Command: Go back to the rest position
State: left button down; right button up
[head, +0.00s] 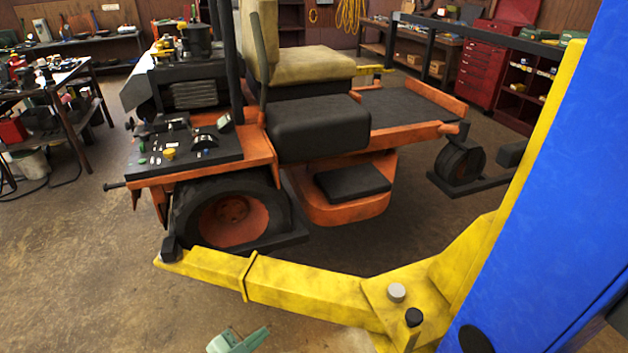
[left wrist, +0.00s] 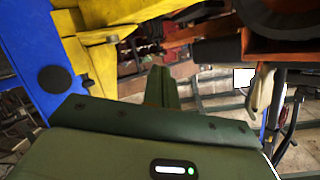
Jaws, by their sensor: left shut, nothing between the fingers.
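My left gripper (head: 252,338) shows at the bottom edge of the head view, pale green, below the yellow lift arm and apart from it. In the left wrist view my left gripper (left wrist: 162,85) has its dark green fingers together, with nothing between them. The orange riding mower (head: 262,150) stands with its wheel by the end of the yellow lift arm (head: 300,290). The blue lift post (head: 560,190) fills the right side. My right gripper is in neither view.
A workbench (head: 60,80) with tools stands at the left. A red tool chest (head: 485,72) and shelves stand at the back right. The brown floor (head: 70,270) at the lower left is clear. In the left wrist view the blue post and yellow lift parts (left wrist: 95,60) are at the left.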

pick_arm(q)
jog(key=s+a+f+n+g+y+b, duration=0.1)
jog(key=s+a+f+n+y, duration=0.1)
jog(key=s+a+f, duration=0.45)
jog(key=s+a+f+n+g+y+b, duration=0.1)
jog(key=s+a+f+g+y+b, duration=0.15)
jog(key=f, duration=0.75)
jog(key=s+a+f+n+g+y+b, duration=0.1)
jog(key=s+a+f+n+y, duration=0.15)
jog(key=s+f, duration=0.4)
jog(key=s+f+n+g+b, duration=0.1)
jog(key=s+f+g+b, duration=0.1)
jog(key=s+f, duration=0.3)
jog(key=s+f+n+g+b, duration=0.1)
jog(key=s+f, duration=0.4)
jog(key=s, duration=0.7)
jog(key=s+f+n+g+y+b, duration=0.1)
jog(key=s+f+g+b, duration=0.1)
jog(key=s+f, duration=0.3)
jog(key=s+a+g, duration=0.1)
jog(key=s, duration=0.3)
jog(key=shift+f+b, duration=0.15)
jog(key=shift+b, duration=0.25)
jog(key=shift+w+g, duration=0.15)
jog(key=shift+g, duration=0.1)
